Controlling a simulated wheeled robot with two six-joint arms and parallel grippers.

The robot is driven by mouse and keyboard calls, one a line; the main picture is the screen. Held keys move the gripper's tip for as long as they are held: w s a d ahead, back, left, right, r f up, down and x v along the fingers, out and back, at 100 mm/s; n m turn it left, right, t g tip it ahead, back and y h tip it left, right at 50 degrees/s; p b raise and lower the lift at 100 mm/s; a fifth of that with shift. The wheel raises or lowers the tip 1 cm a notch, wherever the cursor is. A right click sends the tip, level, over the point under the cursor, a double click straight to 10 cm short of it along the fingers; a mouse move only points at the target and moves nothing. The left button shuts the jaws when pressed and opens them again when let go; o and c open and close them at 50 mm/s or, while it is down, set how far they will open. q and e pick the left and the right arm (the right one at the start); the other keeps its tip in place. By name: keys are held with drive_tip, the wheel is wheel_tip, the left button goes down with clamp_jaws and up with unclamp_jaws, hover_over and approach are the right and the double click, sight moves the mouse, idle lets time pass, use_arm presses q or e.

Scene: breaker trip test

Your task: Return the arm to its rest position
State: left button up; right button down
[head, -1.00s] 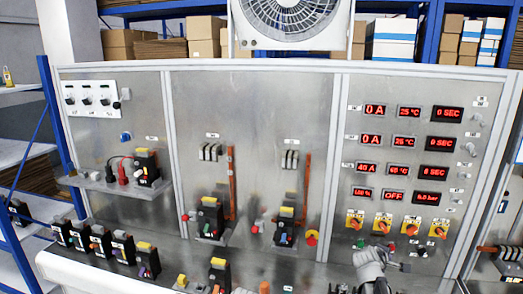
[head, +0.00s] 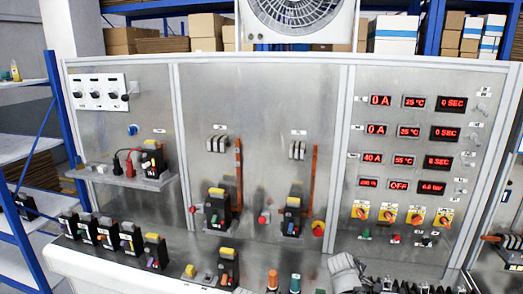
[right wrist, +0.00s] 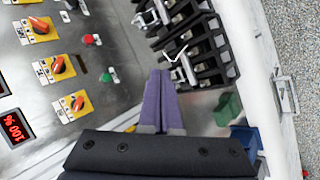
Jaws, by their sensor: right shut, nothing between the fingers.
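My right arm shows at the bottom edge of the head view, right of centre, as a grey link (head: 345,268) in front of the panel's lower part. Its fingertips cannot be made out there. In the right wrist view my right gripper (right wrist: 164,76) has its two purple fingers shut together with nothing between them. The fingers are over the bench, close to a row of black breakers (right wrist: 196,45), and I cannot tell if they touch. My left gripper is not in view.
The metal panel (head: 270,110) carries red displays (head: 381,101), yellow-orange rotary switches (head: 388,213) and green and red buttons. Several black breakers (head: 130,237) stand along the bench at left. In the wrist view, green (right wrist: 228,109) and blue bins sit near the bench edge.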

drive_tip(key=s+a+f+m+g+y+b, duration=0.2)
drive_tip(key=s+a+f, duration=0.4)
drive_tip(key=s+a, duration=0.5)
drive_tip(key=s+a+f+m+g+y+b, duration=0.1)
drive_tip(key=s+a+f+g+y+b, duration=0.2)
drive_tip(key=s+a+f, duration=0.4)
drive_tip(key=s+a+g+b, duration=0.1)
drive_tip(key=s+a+b, duration=0.1)
drive_tip(key=a, duration=0.5)
drive_tip(key=shift+s+f+m, duration=0.3)
drive_tip(key=shift+s+m, duration=0.1)
drive_tip(key=shift+s, duration=0.5)
